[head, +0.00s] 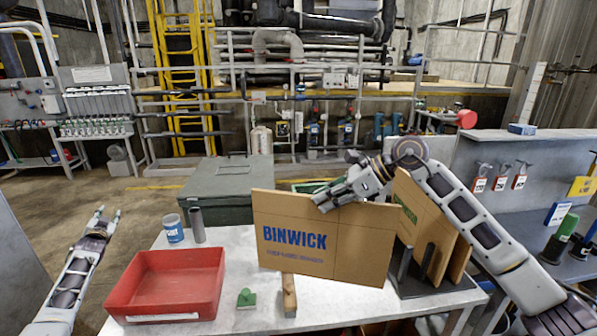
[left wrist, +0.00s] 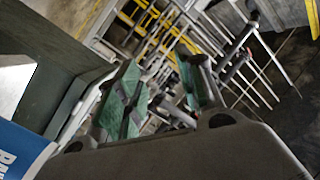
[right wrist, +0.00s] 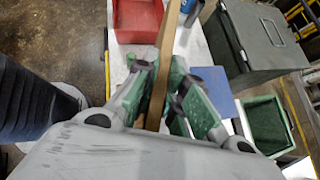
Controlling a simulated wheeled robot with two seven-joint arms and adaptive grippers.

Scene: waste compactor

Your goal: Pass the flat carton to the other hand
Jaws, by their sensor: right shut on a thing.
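The flat carton (head: 325,236) is a brown cardboard sheet with blue BINWICK print. It stands upright above the table's middle in the head view. My right gripper (head: 325,200) is shut on its top edge near the upper right. In the right wrist view the carton (right wrist: 162,70) shows edge-on between the green-padded fingers of my right gripper (right wrist: 160,100). My left gripper (head: 108,215) is apart from the carton, left of the table, with its fingers spread and nothing between them. The left wrist view shows the green pads of my left gripper (left wrist: 165,95) apart.
A red tray (head: 165,284), a blue-labelled can (head: 173,230) and a grey cylinder (head: 197,226) are on the left of the table. A green object (head: 246,298) and a wooden block (head: 289,296) lie near the front. More cardboard (head: 425,225) stands in a dark rack at right.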

